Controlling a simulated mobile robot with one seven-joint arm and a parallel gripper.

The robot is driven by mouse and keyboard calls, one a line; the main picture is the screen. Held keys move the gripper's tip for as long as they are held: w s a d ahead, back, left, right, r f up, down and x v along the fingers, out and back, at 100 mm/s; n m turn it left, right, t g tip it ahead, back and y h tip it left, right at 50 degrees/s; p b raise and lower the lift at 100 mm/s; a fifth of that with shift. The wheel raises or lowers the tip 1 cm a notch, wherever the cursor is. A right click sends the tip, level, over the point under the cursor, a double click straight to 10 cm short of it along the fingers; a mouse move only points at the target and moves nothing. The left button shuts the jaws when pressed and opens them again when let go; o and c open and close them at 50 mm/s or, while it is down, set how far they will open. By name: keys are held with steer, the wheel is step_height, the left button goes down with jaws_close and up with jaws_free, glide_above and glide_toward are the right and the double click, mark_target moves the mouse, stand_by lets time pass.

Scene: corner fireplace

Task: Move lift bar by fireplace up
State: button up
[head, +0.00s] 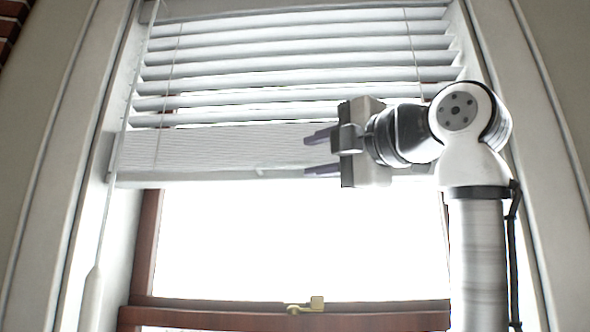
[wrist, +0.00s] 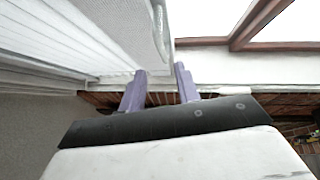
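The lift bar (head: 215,177) is the white bottom rail of the window blind (head: 225,148), under a tight stack of slats. It runs level across the upper window, and its right part is hidden behind my gripper. My gripper (head: 308,155) is at the right half of the blind, its two purple fingers pointing left, one above the other. The upper finger is in front of the stacked slats; the lower one is near the bar. In the wrist view the fingers (wrist: 160,76) are apart at the blind's edge. I cannot tell whether they touch the bar.
Below the bar is bright glass in a red-brown window frame (head: 148,240) with a brass latch (head: 305,306). A white wand (head: 92,295) hangs at the left. White trim borders both sides. Brick shows at the top left corner.

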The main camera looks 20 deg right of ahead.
steer(key=b+v, duration=0.1)
steer(key=v, duration=0.4)
steer(key=shift+d, duration=0.1)
stand_by(0.5)
